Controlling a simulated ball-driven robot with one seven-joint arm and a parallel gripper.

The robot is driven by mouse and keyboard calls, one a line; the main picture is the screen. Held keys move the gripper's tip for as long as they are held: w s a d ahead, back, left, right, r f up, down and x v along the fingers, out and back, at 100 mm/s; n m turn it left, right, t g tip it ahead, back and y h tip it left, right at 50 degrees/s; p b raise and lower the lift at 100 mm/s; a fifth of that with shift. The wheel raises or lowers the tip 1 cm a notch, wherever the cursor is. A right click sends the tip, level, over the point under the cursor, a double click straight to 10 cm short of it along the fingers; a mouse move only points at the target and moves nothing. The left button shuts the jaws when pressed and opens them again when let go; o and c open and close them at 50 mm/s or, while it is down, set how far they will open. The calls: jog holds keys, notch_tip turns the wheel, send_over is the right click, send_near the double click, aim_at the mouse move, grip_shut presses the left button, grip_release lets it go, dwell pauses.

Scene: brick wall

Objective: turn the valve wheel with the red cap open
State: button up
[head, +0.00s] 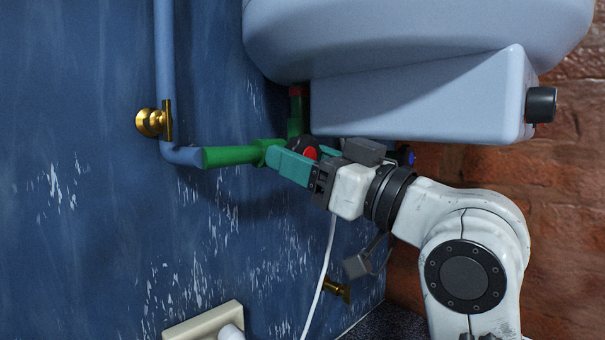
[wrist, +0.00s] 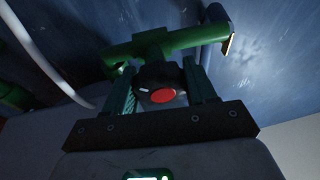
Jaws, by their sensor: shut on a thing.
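The valve wheel (wrist: 150,77) is black with a red cap (wrist: 163,96) at its centre. It sits on the green pipe (wrist: 185,40) in the wrist view. A small white mark shows on the wheel, left of the cap. My gripper (wrist: 163,88) has one finger on each side of the wheel and is shut on it. In the head view, my gripper (head: 299,160) reaches in from the right under the pale blue tank. There the red cap (head: 310,153) shows between the teal fingers, and most of the wheel is hidden.
The pale blue tank (head: 420,95) hangs close above my gripper. A white cable (head: 321,275) hangs below my gripper. A blue-capped knob (head: 406,155) shows behind my wrist. A brass fitting (head: 337,289) is lower down.

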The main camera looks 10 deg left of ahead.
jog(key=shift+f+n, duration=0.1)
jog(key=shift+n, duration=0.5)
jog(key=o, duration=1)
jog(key=shift+c, duration=0.2)
